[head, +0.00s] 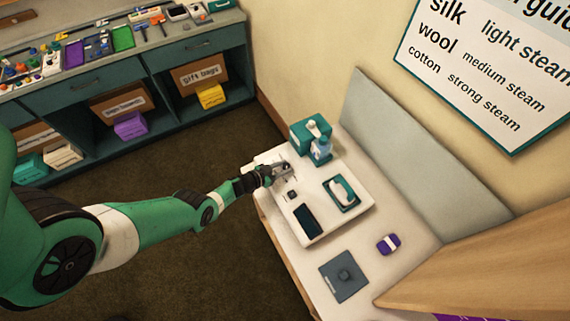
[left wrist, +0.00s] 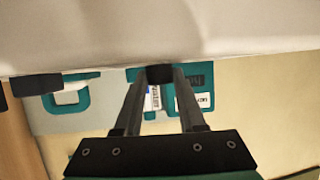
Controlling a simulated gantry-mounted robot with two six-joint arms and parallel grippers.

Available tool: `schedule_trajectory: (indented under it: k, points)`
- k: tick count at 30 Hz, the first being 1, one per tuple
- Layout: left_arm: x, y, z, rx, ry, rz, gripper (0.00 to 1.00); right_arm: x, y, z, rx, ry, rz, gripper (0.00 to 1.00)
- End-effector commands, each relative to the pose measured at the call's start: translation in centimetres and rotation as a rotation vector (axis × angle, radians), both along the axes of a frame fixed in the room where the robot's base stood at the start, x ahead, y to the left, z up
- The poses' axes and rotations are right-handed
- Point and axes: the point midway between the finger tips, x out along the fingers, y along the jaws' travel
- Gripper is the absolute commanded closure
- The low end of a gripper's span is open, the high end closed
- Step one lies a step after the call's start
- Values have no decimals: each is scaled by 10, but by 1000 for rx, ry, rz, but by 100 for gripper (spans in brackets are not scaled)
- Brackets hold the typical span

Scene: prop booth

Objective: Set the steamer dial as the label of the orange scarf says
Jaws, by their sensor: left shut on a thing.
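The steamer is a white flat unit (head: 312,222) on the bench, with a teal-and-white hand piece (head: 343,193) and a dark panel (head: 307,220) on top. My left gripper (head: 284,169) is at its far left corner. In the left wrist view the left gripper (left wrist: 160,80) is shut on a dark knob (left wrist: 160,73) against the white surface. The knob's pointer and markings cannot be made out. The wall chart (head: 490,70) reads silk light steam, wool medium steam, cotton strong steam. No orange scarf shows. My right gripper is not in view.
A cluttered workbench (head: 123,75) runs along the left.

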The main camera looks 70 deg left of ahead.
Motion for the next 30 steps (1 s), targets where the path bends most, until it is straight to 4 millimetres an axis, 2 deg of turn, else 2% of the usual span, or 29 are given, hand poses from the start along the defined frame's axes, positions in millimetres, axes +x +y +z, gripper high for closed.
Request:
schedule_trajectory:
  k: [1, 8, 14, 30]
  points:
    - [1, 5, -1, 2, -6, -38, 100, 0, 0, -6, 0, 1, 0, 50]
    - [1, 8, -5, 3, -9, -261, 100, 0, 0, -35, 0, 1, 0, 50]
    - [2, 10, -7, 3, -8, -453, 100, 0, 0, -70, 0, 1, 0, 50]
    - [5, 14, -11, 3, -7, -922, 100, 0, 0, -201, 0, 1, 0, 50]
